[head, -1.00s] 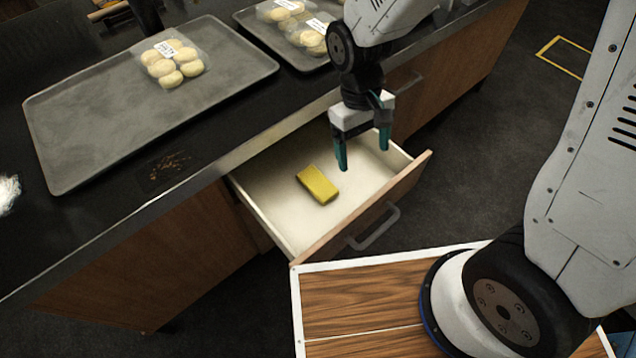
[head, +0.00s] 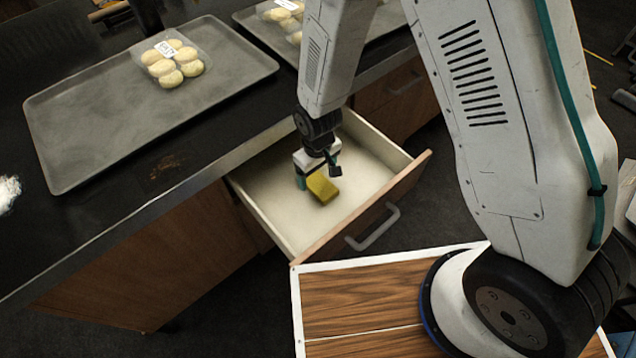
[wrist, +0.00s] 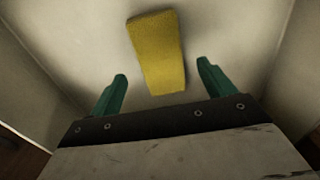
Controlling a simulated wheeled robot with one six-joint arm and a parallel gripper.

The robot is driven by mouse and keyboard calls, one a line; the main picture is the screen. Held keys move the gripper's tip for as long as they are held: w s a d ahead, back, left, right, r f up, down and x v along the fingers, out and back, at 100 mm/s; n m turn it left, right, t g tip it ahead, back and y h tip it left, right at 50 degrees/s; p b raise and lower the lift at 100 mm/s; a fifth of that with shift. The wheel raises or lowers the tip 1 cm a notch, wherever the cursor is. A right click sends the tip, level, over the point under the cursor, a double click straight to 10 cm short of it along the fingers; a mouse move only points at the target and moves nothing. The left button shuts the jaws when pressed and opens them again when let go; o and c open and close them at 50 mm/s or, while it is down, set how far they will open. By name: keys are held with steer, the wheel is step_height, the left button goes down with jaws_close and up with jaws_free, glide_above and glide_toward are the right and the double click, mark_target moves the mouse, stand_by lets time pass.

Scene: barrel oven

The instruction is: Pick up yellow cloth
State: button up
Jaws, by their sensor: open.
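The yellow cloth (head: 323,188) is a folded, block-like piece lying flat on the floor of the open drawer (head: 268,209). In the wrist view the cloth (wrist: 157,50) lies ahead of the fingertips, its near end reaching the space between them. My gripper (head: 317,180) is down inside the drawer at the cloth's far end. In the wrist view both green fingers of my gripper (wrist: 161,68) are spread wide, with a gap on each side of the cloth and nothing held. In the head view part of the fingers is hidden.
The black counter (head: 110,210) above holds a grey tray (head: 90,125) with a pack of buns (head: 172,62). A second tray (head: 385,38) is partly behind my arm.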

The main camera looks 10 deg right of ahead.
mark_target(318, 182)
step_height(318, 182, down, 4)
steer(key=shift+s+r, duration=0.1)
steer(key=shift+r, duration=0.15)
steer(key=c, duration=1.1)
steer(key=shift+c, duration=0.2)
step_height(318, 182, up, 10)
